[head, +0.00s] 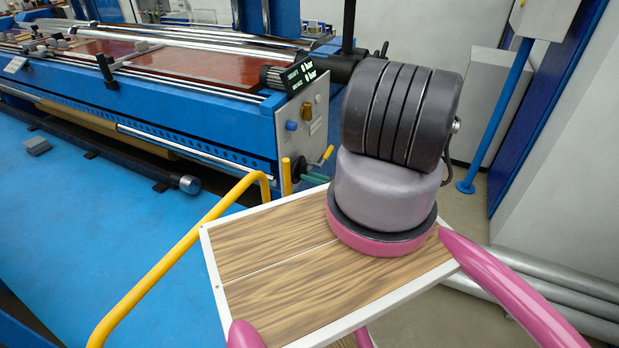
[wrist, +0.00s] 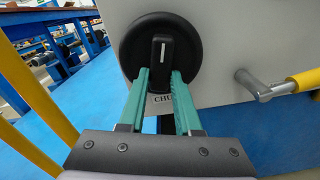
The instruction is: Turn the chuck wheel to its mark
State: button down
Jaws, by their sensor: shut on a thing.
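The chuck wheel (wrist: 162,48) is a round black disc with a raised bar across its middle and a white line on that bar. It is on a pale panel in the wrist view, and the line points straight up. My gripper (wrist: 160,74) has its two teal fingers closed on the lower part of the bar, one on each side. Below the wheel, a label starting "CH" is partly hidden by the fingers. No mark on the panel around the rim can be made out. In the head view, my gripper (head: 317,178) is partly hidden behind my arm, beside the panel's lower edge.
A crank with a yellow grip (wrist: 304,82) sticks out to the right of the wheel. A yellow rail (head: 180,262) stands left of my arm. The blue winder (head: 215,130) fills the back left. The blue floor (head: 110,235) is mostly clear.

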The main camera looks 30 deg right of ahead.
jog(key=shift+w+d+n, duration=0.1)
jog(key=shift+n, duration=1.5)
jog(key=shift+f, duration=0.1)
jog(key=c, duration=0.6)
grip_release()
jog(key=shift+d, duration=0.1)
jog(key=v, duration=1)
jog(key=shift+s+d, duration=0.2)
jog(key=shift+s, duration=0.1)
